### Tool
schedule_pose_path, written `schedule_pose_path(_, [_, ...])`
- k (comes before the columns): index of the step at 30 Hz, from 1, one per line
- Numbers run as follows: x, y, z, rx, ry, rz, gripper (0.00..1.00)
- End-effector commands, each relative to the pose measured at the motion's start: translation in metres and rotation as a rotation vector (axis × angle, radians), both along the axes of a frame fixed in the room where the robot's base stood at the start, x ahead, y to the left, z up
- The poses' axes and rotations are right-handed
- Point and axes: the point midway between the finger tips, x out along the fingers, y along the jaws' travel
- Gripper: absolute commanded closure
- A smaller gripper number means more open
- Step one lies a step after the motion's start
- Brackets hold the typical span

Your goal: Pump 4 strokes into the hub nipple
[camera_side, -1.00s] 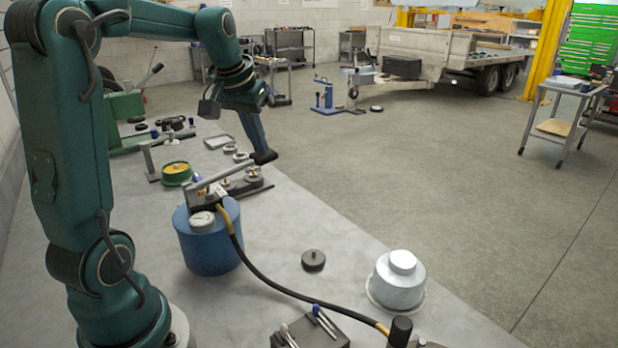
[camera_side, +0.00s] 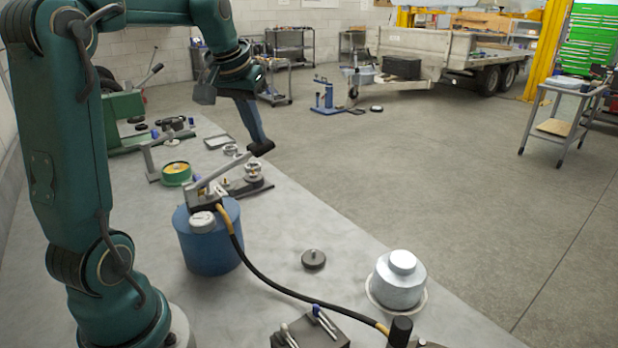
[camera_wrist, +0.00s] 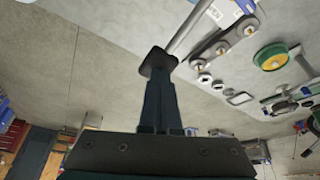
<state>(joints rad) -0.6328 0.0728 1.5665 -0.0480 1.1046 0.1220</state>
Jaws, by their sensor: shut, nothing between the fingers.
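The grease pump is a blue bucket (camera_side: 208,245) with a round gauge (camera_side: 202,221) and a grey lever (camera_side: 215,174) that slopes up to the right. My gripper (camera_side: 260,148) is shut and empty, its dark tips at the lever's raised end. In the wrist view the tips (camera_wrist: 157,62) overlap the end of the lever (camera_wrist: 190,28); I cannot tell whether they touch. A black hose (camera_side: 275,280) with yellow ends runs from the pump to the bottom right, beside a black cylinder (camera_side: 400,331). I cannot make out the hub nipple there.
A silver stepped cylinder (camera_side: 400,280) and a small dark disc (camera_side: 313,259) stand on the grey bench. A dark block (camera_side: 310,333) with tools is at the front. Behind the pump are a bar with round fittings (camera_side: 252,172) and a green-rimmed yellow dish (camera_side: 176,173).

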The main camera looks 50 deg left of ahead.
Motion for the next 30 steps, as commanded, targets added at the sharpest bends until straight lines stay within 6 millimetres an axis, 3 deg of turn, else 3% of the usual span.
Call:
schedule_pose_path(9, [0.005, 0.000, -0.018, -0.002, 0.002, -0.001, 1.00])
schedule_pose_path(23, [0.006, 0.000, -0.022, -0.001, 0.002, 0.000, 1.00])
schedule_pose_path(30, [0.007, -0.001, -0.034, -0.003, 0.005, -0.001, 1.00])
